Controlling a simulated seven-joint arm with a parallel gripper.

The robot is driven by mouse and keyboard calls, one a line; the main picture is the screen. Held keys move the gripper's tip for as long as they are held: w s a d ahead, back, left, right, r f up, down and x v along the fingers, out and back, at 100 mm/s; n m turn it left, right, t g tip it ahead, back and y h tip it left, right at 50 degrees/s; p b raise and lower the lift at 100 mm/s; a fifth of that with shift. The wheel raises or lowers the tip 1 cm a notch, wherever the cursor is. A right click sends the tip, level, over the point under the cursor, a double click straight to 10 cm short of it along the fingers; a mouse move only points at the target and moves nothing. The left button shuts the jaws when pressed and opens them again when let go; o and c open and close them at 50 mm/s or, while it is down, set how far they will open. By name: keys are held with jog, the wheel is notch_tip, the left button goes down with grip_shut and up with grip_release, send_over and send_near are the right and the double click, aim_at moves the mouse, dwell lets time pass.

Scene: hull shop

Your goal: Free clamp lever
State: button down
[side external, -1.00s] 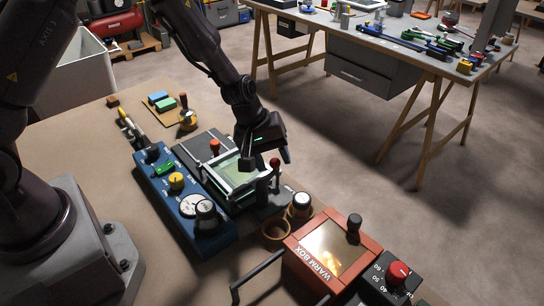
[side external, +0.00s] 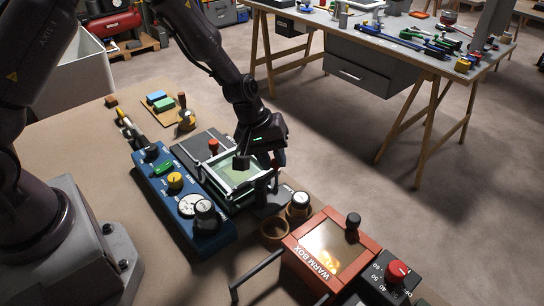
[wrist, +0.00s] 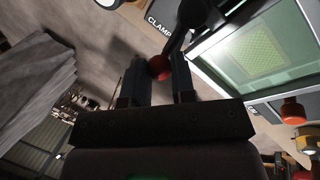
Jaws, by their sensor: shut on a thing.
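The clamp lever is a dark arm with a red ball knob (wrist: 158,66). In the wrist view the knob sits between the two fingers of my gripper (wrist: 160,75), which is shut on it. A "CLAMP" label (wrist: 163,27) shows beside the lever. In the side view my gripper (side external: 268,168) is at the right edge of the framed fixture (side external: 222,187), and its fingers hide most of the lever. The fixture holds a pale green panel (side external: 238,172) under its frame.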

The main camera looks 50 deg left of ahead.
jog(key=c, duration=1)
grip_release()
jog(key=shift+o, duration=0.2)
jog(key=shift+r, duration=0.1)
jog(key=v, duration=1.2)
jog(key=shift+s+a+r, duration=0.15)
jog(key=shift+r, duration=0.2)
jog(key=s+a+r+m+t+y, duration=0.1)
jog(key=s+r+m, duration=0.3)
jog(key=s+r, duration=0.3)
jog(key=s+a+r+m+t+y, duration=0.1)
jog(key=s+r+m, duration=0.3)
jog(key=s, duration=0.9)
notch_tip(320, 180, up, 3)
jog(key=shift+a+r+m+t+y, duration=0.15)
jog(key=shift+a+m+t+y, duration=0.1)
jog(key=shift+m+t+y, duration=0.15)
